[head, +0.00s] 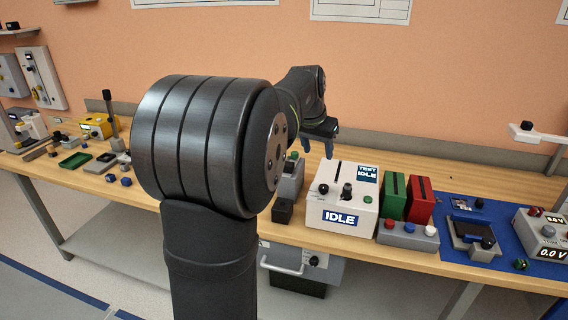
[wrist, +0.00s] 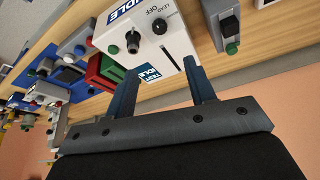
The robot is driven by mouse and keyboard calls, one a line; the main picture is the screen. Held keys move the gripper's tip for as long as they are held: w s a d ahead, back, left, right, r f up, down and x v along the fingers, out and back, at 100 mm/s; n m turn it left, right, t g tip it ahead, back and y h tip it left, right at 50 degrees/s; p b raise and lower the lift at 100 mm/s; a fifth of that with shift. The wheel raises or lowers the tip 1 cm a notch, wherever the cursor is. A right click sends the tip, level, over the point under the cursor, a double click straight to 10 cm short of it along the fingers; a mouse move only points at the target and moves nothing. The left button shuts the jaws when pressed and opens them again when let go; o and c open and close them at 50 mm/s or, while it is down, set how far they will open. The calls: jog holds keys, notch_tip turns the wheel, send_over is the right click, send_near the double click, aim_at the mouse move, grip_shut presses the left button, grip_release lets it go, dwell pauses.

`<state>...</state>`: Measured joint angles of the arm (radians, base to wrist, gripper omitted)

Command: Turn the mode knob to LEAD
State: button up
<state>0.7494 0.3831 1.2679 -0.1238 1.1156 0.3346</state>
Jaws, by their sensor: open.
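The mode knob (wrist: 160,26) is a small round black knob on a white box (wrist: 175,45), beside printed LEAD and OFF lettering in the wrist view. I cannot tell which mark its pointer faces. In the head view the knob (head: 323,189) is on the left of the box's (head: 318,212) top, which carries IDLE labels. My gripper (head: 318,148) is open and empty above and behind the box, apart from the knob. Its two blue fingers (wrist: 157,75) show in the wrist view.
Right of the box are a green block (head: 394,196), a red block (head: 420,200) and a grey button box (head: 408,235). A grey unit (head: 290,180) with a green button stands left. A blue mat (head: 480,265) with instruments lies farther right. My arm hides the bench's middle left.

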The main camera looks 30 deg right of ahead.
aim_at(324, 186)
jog(key=x, duration=1.7)
jog(key=shift+s+a, duration=0.1)
jog(key=c, duration=1)
jog(key=shift+m, duration=0.4)
jog(key=m+g, duration=0.1)
jog(key=m, duration=0.2)
jog(key=shift+m+g+h, duration=0.3)
jog(key=shift+g, duration=0.1)
jog(key=m, duration=0.1)
jog(key=m+g, duration=0.1)
jog(key=m, duration=0.2)
jog(key=shift+w+g, duration=0.25)
jog(key=shift+g, duration=0.05)
jog(key=shift+m, duration=0.3)
